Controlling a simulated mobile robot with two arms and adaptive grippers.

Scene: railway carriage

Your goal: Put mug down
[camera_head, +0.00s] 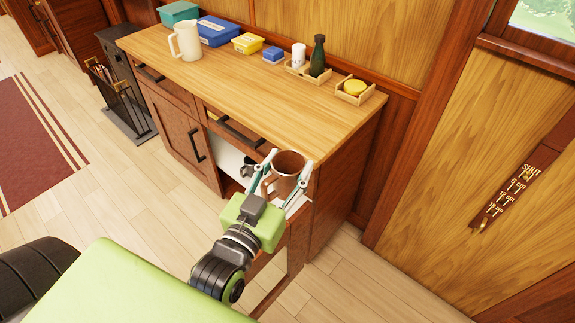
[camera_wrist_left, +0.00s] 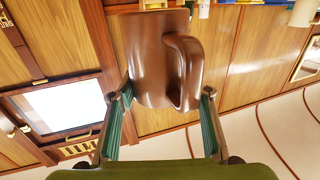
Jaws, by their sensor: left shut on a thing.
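A brown mug (camera_head: 288,170) is held between the fingers of my left gripper (camera_head: 284,176), in front of the wooden cabinet's right part. The mug is upright in the head view, with its open rim facing up. In the left wrist view the mug (camera_wrist_left: 155,58) fills the space between the two teal fingers (camera_wrist_left: 160,110), with its handle toward the right finger. My right gripper is not in view.
The countertop's front middle is bare. A black rack (camera_head: 123,100) stands left of the cabinet.

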